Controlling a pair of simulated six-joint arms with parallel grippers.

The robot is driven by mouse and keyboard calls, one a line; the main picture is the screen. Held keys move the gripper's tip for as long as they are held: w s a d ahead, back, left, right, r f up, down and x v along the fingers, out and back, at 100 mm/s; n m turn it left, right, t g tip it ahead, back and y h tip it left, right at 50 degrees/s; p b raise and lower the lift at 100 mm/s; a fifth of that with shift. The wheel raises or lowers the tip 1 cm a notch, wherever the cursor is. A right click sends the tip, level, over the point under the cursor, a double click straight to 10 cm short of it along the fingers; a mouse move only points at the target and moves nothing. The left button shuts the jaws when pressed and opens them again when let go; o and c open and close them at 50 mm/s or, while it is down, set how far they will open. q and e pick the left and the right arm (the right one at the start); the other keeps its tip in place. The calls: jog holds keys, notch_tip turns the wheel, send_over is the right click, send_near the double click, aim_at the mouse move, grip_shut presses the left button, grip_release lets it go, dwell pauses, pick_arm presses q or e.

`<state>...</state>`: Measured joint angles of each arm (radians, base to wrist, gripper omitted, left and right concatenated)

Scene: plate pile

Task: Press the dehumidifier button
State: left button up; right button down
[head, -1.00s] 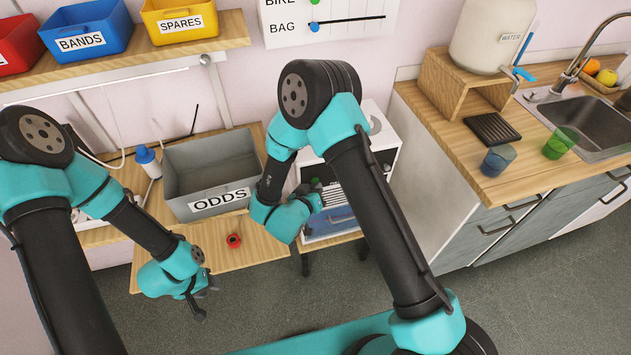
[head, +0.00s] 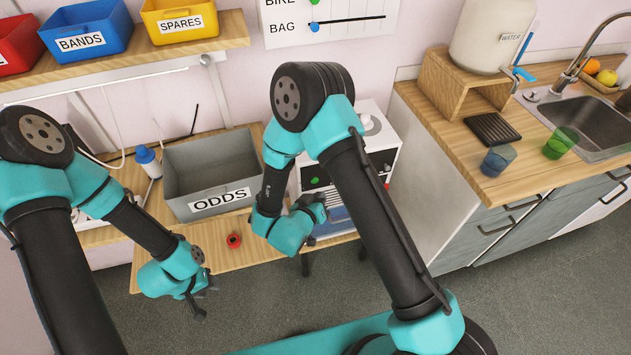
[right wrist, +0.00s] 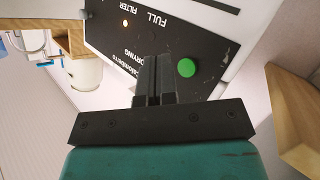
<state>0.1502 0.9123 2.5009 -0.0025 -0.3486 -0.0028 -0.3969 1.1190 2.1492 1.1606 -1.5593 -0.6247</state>
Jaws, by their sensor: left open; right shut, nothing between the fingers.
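The dehumidifier (head: 386,144) is a white box on a low wooden stand, partly behind my right arm. Its dark front panel has a round green button (head: 314,181). In the right wrist view the button (right wrist: 186,67) lies just right of my right gripper's fingertips (right wrist: 155,72); whether the fingers touch the panel I cannot tell. In the head view my right gripper (head: 318,207) is shut and empty, in front of the dehumidifier below the button. My left gripper (head: 207,298) is open and empty, over the floor.
A grey ODDS bin (head: 212,170) and a small red object (head: 234,240) are on the bench to the left. A blue-capped bottle (head: 147,160) stands beside the bin. The kitchen counter (head: 450,140) is to the right, with open floor in front.

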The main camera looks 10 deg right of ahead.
jog(key=s, duration=0.3)
jog(key=shift+s+d, duration=0.1)
jog(key=shift+s, duration=0.2)
jog(key=d+f+g+y, duration=0.3)
jog(key=d+f+y, duration=0.1)
jog(key=f+y, duration=0.35)
jog(key=s+d+f+g+y, duration=0.2)
jog(key=s+g+y, duration=0.1)
jog(key=s, duration=0.2)
jog(key=s+d+f+n+g+y, duration=0.1)
jog(key=s+d+f+g+y, duration=0.1)
jog(key=s+g+y, duration=0.1)
jog(key=s+g, duration=0.1)
jog(key=s, duration=0.1)
jog(key=shift+s, duration=0.4)
